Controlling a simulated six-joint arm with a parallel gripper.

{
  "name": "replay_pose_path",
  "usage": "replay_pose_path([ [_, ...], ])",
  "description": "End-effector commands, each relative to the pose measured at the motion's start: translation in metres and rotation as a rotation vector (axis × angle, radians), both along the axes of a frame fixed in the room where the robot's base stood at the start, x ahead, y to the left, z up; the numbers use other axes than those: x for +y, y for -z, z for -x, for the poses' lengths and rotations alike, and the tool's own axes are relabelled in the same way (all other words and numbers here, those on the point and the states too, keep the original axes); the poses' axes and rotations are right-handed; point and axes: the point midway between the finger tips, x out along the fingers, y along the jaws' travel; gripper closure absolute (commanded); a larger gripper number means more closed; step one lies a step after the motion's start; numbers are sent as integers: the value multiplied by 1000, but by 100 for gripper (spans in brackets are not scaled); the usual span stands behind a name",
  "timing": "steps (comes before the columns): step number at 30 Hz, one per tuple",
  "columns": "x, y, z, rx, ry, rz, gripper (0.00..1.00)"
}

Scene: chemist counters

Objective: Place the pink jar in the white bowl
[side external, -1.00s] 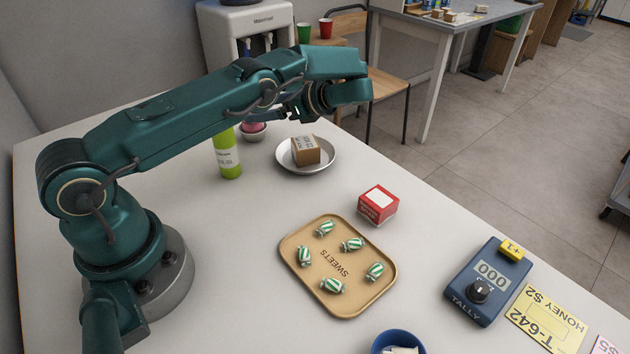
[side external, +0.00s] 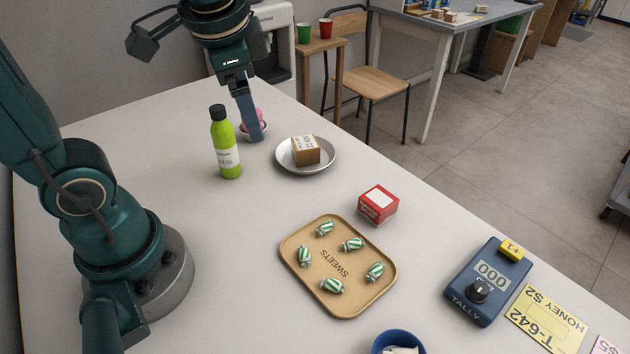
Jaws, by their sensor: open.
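The pink jar (side external: 260,115) shows in part at the back of the counter, behind my gripper's finger. The small white bowl (side external: 243,130) is at the same spot, and its middle is covered by the finger. The jar appears to stand in the bowl, but its base is hidden. My gripper (side external: 255,135) points down, with its blue-grey finger in front of the jar and bowl. It is open; I cannot tell whether it touches either one.
A green bottle (side external: 226,150) stands close on the left. A metal plate (side external: 290,166) with a cardboard box (side external: 305,149) is on the right. A red box (side external: 378,205), sweets tray (side external: 290,270) and tally device (side external: 487,280) are nearer the front.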

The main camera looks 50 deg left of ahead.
Motion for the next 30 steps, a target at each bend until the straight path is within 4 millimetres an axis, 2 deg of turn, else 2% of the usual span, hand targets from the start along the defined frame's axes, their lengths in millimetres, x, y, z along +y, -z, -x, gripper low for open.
replay_pose_path([
  [3, -21, 2, 26, -111, -95, 127, 15],
  [10, -47, 14, 55, -243, -246, 319, 15],
  [15, -54, 18, 62, -275, -289, 373, 15],
  [30, -54, 19, 62, -274, -292, 375, 15],
])
